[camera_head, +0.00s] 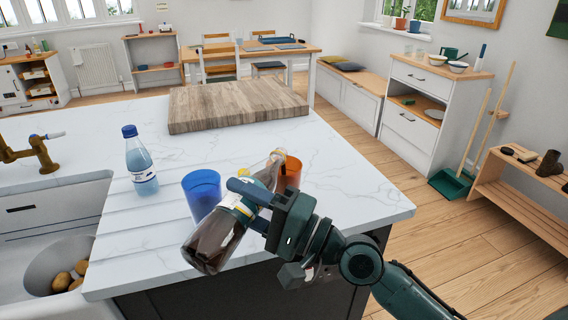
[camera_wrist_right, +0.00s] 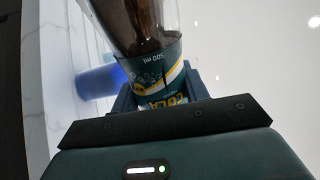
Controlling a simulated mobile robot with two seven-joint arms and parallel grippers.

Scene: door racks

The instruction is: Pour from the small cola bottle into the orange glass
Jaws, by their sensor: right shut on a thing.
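My right gripper (camera_head: 258,197) is shut on the small cola bottle (camera_head: 213,243), a clear bottle with dark cola and a label. The bottle is tilted, its base low at front left and its neck up to the right, beside the orange glass (camera_head: 291,173). The orange glass stands on the white counter and is partly hidden by the bottle neck and gripper. Whether the bottle mouth is over the glass rim is unclear. In the right wrist view the bottle's label (camera_wrist_right: 165,85) shows between the fingers. My left gripper is not in view.
A blue glass (camera_head: 201,193) stands just left of the bottle. A water bottle (camera_head: 140,160) stands farther left near the sink. A wooden board (camera_head: 236,104) lies at the back of the counter (camera_head: 340,180). The counter's right side is clear.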

